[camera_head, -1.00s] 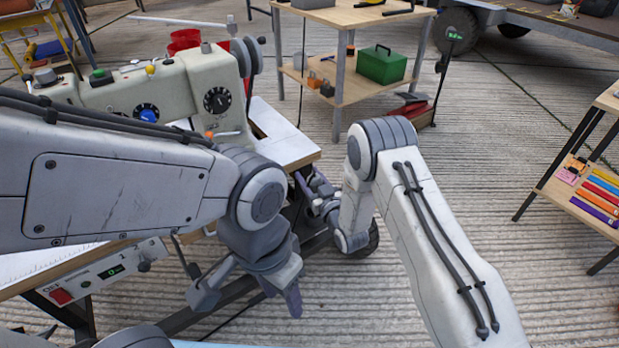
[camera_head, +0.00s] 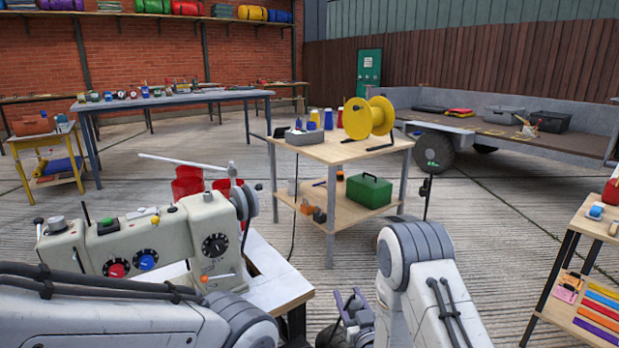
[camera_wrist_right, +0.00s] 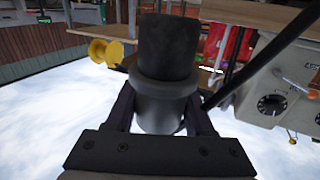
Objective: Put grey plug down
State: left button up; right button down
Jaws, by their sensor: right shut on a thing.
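The grey plug (camera_wrist_right: 168,55) is a dark, rounded cylinder with a wider collar and a paler lower part, large in the right wrist view. My right gripper (camera_wrist_right: 160,105) is shut on it, one finger on each side of the part below the collar. In the head view my right gripper (camera_head: 350,298) shows small at the bottom middle, its purple fingers pointing up, right of the sewing table's corner. I cannot make out the plug there. My left arm crosses the bottom left, but its gripper is out of the picture.
A cream sewing machine (camera_head: 160,245) stands on a white-topped table (camera_head: 270,285) at left. A wooden workbench (camera_head: 340,152) ahead carries a yellow cable reel (camera_head: 368,118), cups and a grey tray (camera_head: 304,137). A shelf rack (camera_head: 590,240) stands at right. Concrete floor lies open between.

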jog(key=s+d+r+m+h+p, duration=0.2)
jog(key=s+d+r+h+p, duration=0.25)
jog(key=d+r, duration=0.5)
notch_tip(320, 180, up, 37)
jog(key=p, duration=3.7)
jog(key=shift+s+a+r+y, duration=0.2)
jog(key=shift+s+a+y, duration=0.15)
jog(key=shift+a, duration=0.1)
jog(key=shift+a, duration=0.1)
